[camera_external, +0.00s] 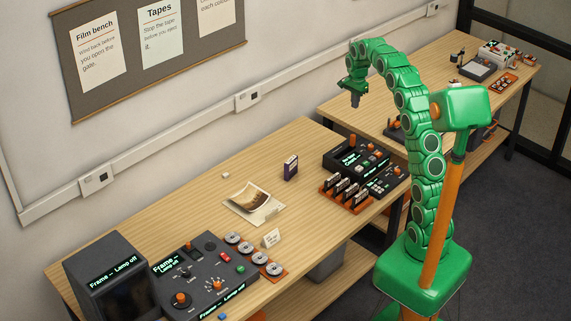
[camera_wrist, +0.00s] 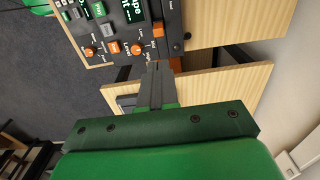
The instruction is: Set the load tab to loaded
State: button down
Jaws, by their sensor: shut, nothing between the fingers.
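My gripper (camera_external: 355,100) is shut and empty, pointing down in the air near the dark tape deck (camera_external: 357,158) on the near bench. In the wrist view the closed grey fingers (camera_wrist: 157,72) point at the deck's edge, apparently above it. The deck's dark panel (camera_wrist: 168,44) shows there with a lit display (camera_wrist: 133,10), an orange block (camera_wrist: 158,29), orange knobs (camera_wrist: 137,48) and grey and green buttons. An orange piece (camera_wrist: 176,65) lies just beside the fingertips in that view. I cannot tell which part is the load tab, or its setting.
An orange rack of cassettes (camera_external: 345,192) stands in front of the deck, and a dark purple box (camera_external: 290,167) to its left. A gap separates the two benches.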

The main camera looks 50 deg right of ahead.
aim_at(353, 135)
jog(key=shift+f, duration=0.15)
notch_tip(353, 135, down, 14)
jog(key=shift+r, duration=0.1)
dwell(0.8)
jog(key=shift+f, duration=1.85)
notch_tip(353, 135, up, 14)
jog(key=shift+r, duration=0.2)
